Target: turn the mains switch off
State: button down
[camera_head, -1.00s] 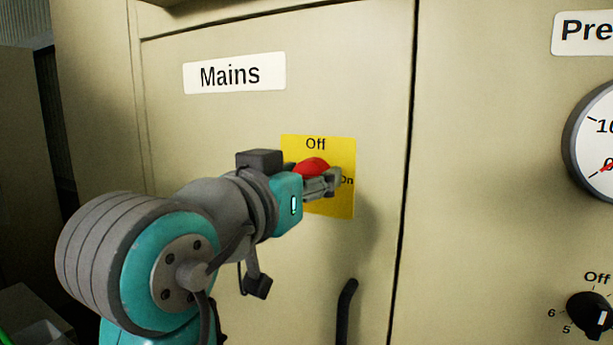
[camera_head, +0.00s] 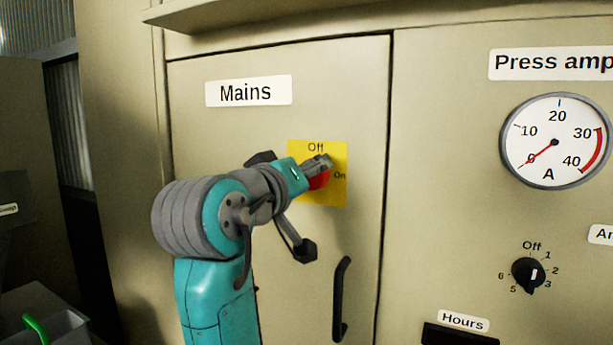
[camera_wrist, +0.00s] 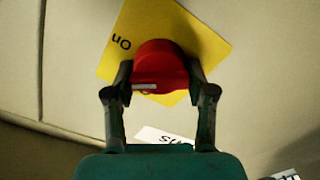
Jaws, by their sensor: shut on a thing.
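The mains switch is a red rotary knob (camera_head: 319,182) on a yellow plate (camera_head: 335,195) marked Off at the top and On at the right. My gripper (camera_head: 321,162) reaches it from the left, its fingers tilted up to the right across the knob's upper part, near the Off mark. In the wrist view, my gripper (camera_wrist: 159,74) has a finger on each side of the red knob (camera_wrist: 160,58) and is shut on it. A short white mark shows on the knob there. The yellow plate (camera_wrist: 200,40) shows its On mark; its Off mark is hidden.
A Mains label (camera_head: 248,91) is above the switch on the cabinet door (camera_head: 350,90). A black door handle (camera_head: 341,298) is below. An ammeter (camera_head: 555,140) reading about 0 and a black selector knob (camera_head: 528,272) are on the right panel.

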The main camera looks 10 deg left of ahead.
jog(key=n, duration=0.5)
jog(key=shift+a+f+n, duration=0.1)
jog(key=shift+n, duration=0.2)
jog(key=n, duration=0.5)
jog(key=shift+f, duration=0.1)
jog(key=shift+w+n, duration=0.1)
jog(key=shift+n, duration=0.2)
jog(key=shift+c, duration=2)
grip_release()
jog(key=v, duration=1.2)
